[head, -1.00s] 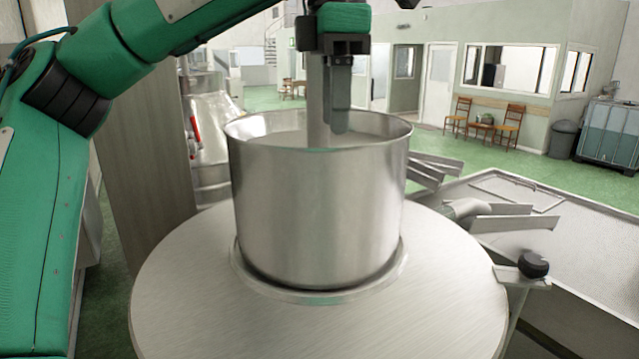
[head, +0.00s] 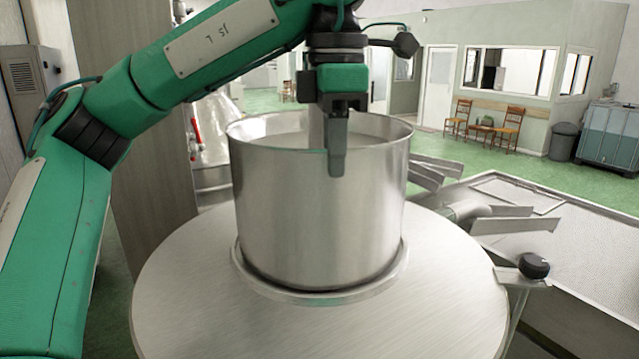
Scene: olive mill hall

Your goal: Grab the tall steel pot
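The tall steel pot (head: 318,220) is a wide, open-topped cylinder in the middle of the head view. It stands upright on the round metal top (head: 180,290). My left gripper (head: 331,150) points down at the pot's near rim. Its dark finger hangs outside, in front of the near wall, with the tip below the rim. Its paler finger goes down inside the pot, and the wall hides its tip. The fingers are apart, with the rim between them; I cannot see whether either touches the wall. My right gripper is not in view.
A black knob (head: 533,265) on a bracket sticks out right of the round top. Slanted metal chutes (head: 515,225) and a broad metal tray (head: 590,255) lie to the right. A tall panel (head: 130,120) stands behind my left arm.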

